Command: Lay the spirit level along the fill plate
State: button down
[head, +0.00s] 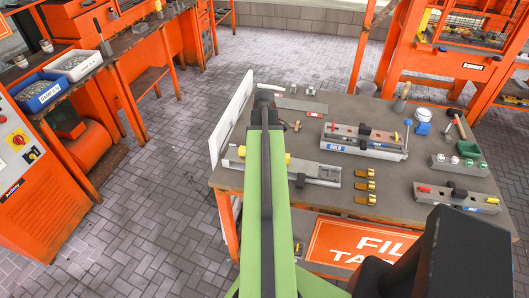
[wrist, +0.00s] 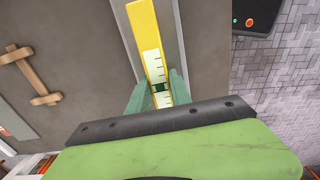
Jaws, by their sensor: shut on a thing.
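The spirit level is a yellow bar with a white, black-marked scale (wrist: 150,50).
The table (head: 228,180) carries several items right of my arm: a grey fixture (head: 372,141), brass pieces (head: 367,186), a mallet (head: 464,130). A wooden piece (wrist: 30,75) lies left in the wrist view. A white panel (head: 231,118) stands at the table's left edge; beyond is paved floor.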

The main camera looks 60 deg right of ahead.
jog(key=shift+f+b, duration=0.4)
dwell(0.5)
jog(key=c, duration=1.1)
grip_release()
jog(key=o, duration=0.4)
notch_tip(320, 180, up, 7)
jog(key=p, duration=0.7)
jog(key=shift+r, duration=0.1)
